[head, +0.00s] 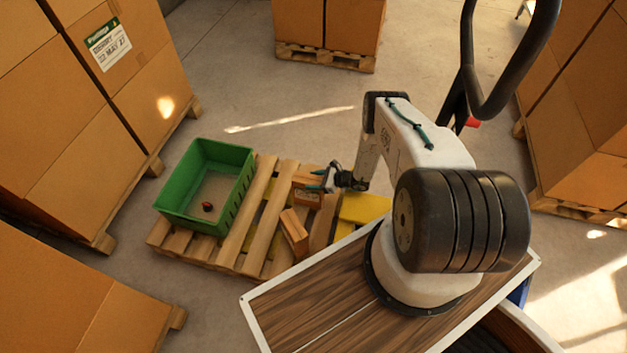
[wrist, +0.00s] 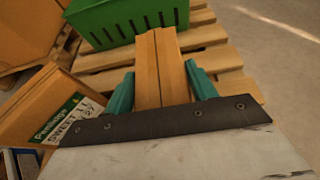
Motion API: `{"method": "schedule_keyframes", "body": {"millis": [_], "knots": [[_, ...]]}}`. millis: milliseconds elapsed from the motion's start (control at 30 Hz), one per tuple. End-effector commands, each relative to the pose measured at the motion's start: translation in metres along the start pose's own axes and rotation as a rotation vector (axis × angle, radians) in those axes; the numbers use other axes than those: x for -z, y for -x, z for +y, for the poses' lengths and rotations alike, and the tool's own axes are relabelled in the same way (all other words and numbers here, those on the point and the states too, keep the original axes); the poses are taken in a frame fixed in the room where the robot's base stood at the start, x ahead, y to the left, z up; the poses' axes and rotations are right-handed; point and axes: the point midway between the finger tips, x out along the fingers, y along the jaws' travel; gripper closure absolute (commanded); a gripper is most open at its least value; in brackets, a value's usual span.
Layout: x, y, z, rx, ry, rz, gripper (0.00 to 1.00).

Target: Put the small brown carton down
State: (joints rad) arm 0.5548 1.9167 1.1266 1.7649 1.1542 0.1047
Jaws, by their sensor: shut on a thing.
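My gripper (head: 318,180) is low over the wooden pallet, its teal fingers shut on the small brown carton (wrist: 160,65). In the wrist view the carton sits between both fingers and sticks out beyond them toward the green crate. In the head view the held carton (head: 306,179) shows just left of the fingers. Whether its underside touches anything is hidden. Another brown carton (head: 294,232) lies at an angle on the pallet, nearer the camera and apart from the gripper.
The green crate (head: 241,190) stands on the left of the pallet (head: 250,228) with a small reddish object (head: 207,207) inside. It also shows in the wrist view (wrist: 120,22). A yellow surface (head: 362,208) lies right of the pallet. Tall carton stacks (head: 150,75) stand around; concrete floor is clear beyond.

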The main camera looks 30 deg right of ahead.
Motion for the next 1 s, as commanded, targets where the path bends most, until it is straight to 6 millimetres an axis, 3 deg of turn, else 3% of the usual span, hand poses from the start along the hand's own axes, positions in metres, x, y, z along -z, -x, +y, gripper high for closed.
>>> {"method": "schedule_keyframes", "body": {"millis": [67,100,133,500,800,1000], "knots": [[0.001,-0.001,-0.001,0.000,0.001,-0.002,1.00],[0.002,-0.001,0.000,0.000,0.000,0.000,0.33],[0.002,-0.001,0.001,0.000,-0.001,0.000,0.24],[-0.002,0.001,0.001,-0.001,-0.002,0.001,0.22],[-0.002,0.051,-0.001,0.003,-0.002,0.000,0.22],[-0.003,0.073,-0.001,0.001,0.001,0.000,0.22]]}}
